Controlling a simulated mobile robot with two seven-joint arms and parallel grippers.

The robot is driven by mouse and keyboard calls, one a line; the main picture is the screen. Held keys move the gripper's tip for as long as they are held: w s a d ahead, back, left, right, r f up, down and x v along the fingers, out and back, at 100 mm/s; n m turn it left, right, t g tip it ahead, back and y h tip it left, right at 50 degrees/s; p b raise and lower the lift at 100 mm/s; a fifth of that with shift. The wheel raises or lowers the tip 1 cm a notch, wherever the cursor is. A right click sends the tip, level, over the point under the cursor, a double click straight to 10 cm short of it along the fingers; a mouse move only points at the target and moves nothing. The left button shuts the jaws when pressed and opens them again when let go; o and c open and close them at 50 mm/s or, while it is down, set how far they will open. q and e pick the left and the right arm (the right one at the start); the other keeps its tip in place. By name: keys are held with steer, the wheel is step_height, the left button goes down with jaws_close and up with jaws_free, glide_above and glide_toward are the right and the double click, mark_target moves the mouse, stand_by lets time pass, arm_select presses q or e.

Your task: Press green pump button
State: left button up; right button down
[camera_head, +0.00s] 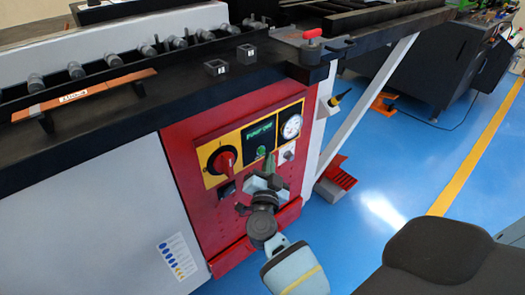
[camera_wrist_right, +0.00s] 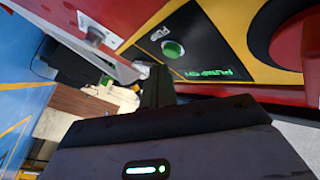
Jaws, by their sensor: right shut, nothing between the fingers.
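The green pump button (camera_head: 261,151) sits on a black panel on the red front of the machine, below a display (camera_head: 259,134) with green text. The round button also shows in the right wrist view (camera_wrist_right: 173,49), with the label PUMP beside it and lit green text reading PUMP ON. My right gripper (camera_head: 270,164) is shut and empty, its fingers pointing at the panel just below the button. In the wrist view its dark fingertips (camera_wrist_right: 157,75) come up close to the button; I cannot tell whether they touch the panel. My left gripper is not in view.
A red rotary switch (camera_head: 224,160) on a yellow plate is left of the button. A pressure gauge (camera_head: 291,127) is to the right. The black worktop (camera_head: 180,100) overhangs the panel. A red foot pedal (camera_head: 338,177) stands on the blue floor (camera_head: 385,190).

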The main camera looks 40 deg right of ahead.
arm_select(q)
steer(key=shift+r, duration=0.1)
arm_select(e)
steer(key=shift+s, duration=0.1)
arm_select(q)
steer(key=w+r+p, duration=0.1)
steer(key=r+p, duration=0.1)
steer(key=p, duration=0.1)
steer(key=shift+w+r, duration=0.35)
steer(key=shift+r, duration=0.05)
arm_select(e)
steer(key=s, duration=0.4)
steer(key=shift+s+d, duration=0.2)
steer(key=shift+s, duration=0.2)
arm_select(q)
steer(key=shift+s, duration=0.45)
